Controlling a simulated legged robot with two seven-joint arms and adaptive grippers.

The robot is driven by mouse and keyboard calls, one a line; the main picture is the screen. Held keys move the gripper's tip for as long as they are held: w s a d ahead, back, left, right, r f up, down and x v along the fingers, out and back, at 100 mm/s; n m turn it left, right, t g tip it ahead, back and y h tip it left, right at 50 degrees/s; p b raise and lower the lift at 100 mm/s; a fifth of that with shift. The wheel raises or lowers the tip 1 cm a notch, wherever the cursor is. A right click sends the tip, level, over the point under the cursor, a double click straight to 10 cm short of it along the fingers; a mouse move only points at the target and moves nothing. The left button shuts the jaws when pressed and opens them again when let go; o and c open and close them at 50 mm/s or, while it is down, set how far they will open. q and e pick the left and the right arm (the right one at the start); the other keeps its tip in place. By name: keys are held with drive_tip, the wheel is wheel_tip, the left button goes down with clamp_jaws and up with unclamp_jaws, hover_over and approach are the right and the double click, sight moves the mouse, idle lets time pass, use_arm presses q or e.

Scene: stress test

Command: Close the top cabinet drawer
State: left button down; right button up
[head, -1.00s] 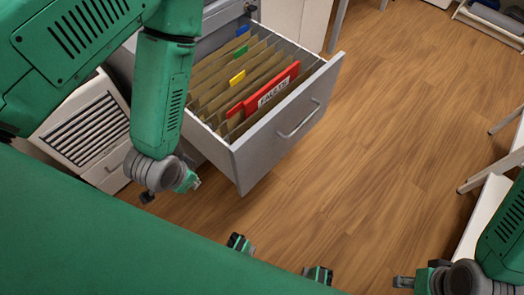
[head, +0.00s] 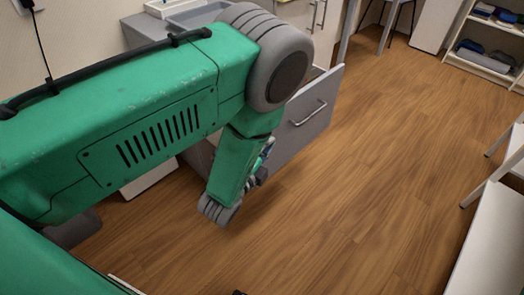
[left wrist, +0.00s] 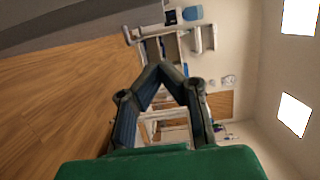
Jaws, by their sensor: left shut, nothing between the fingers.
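The top cabinet drawer is pulled out; its grey front (head: 322,88) and metal handle (head: 308,113) show right of my left arm in the head view. That arm hides most of the drawer and its contents. The grey cabinet (head: 138,31) stands behind. My left gripper (head: 265,163) is partly hidden behind my wrist, low near the drawer front's lower left part. I cannot tell whether it touches the drawer. In the left wrist view the fingers of the left gripper (left wrist: 160,68) meet at their tips with nothing between them. My right gripper is out of view.
Open wooden floor (head: 370,170) lies right of the drawer. A white bench-like surface (head: 490,235) stands at the right edge. A shelf (head: 485,45) with folded items is at the far right. A grey tray (head: 198,14) sits on the cabinet top.

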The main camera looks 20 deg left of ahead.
use_arm(q)
drive_tip(key=w+d+b, duration=0.1)
drive_tip(key=w+d, duration=0.1)
drive_tip(key=w, duration=0.4)
drive_tip(key=w+a+b, duration=0.2)
drive_tip(key=w+a, duration=0.2)
drive_tip(key=a, duration=0.7)
drive_tip(key=w+a+b, duration=0.2)
drive_tip(key=w+a, duration=0.2)
drive_tip(key=a, duration=0.8)
drive_tip(key=w+a+b, duration=0.2)
drive_tip(key=w+a, duration=0.2)
drive_tip(key=a, duration=0.8)
drive_tip(key=shift+b, duration=0.3)
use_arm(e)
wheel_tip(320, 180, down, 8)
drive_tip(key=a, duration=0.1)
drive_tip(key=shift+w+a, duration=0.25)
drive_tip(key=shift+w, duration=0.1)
use_arm(q)
drive_tip(key=shift+w+r, duration=0.1)
drive_tip(key=shift+d, duration=0.1)
